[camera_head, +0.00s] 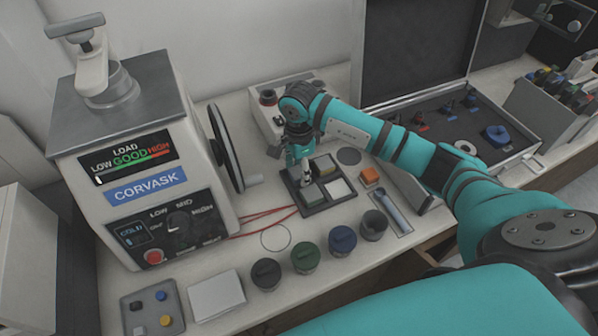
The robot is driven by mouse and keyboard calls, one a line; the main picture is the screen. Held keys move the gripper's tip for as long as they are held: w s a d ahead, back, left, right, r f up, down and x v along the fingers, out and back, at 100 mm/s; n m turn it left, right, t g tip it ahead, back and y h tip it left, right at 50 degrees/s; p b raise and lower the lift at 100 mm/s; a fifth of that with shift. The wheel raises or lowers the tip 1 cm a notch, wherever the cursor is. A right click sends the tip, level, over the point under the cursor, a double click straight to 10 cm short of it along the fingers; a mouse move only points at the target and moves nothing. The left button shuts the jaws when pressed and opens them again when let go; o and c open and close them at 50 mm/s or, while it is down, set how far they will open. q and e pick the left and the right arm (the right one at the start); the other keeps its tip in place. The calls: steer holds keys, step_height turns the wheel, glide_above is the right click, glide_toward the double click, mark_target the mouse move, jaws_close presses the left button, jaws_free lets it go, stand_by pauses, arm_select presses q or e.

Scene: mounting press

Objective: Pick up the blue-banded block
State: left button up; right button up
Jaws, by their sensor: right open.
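My right gripper (305,182) points down over a dark tray (316,208) in the middle of the bench. Its jaws are open, close above the left part of the tray. I cannot make out a blue-banded block; the gripper hides the tray's left compartment. My left gripper is not in view.
The CORVASK press (146,180) with its handwheel (224,148) stands left. An orange block (370,175) lies right of the tray. Several dark-lidded jars, including a blue one (342,240), line the front. A small grey tray (151,308) holds small coloured pieces. An open case (455,120) stands right.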

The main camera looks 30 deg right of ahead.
jaws_close()
steer(key=shift+r, duration=0.15)
stand_by(0.4)
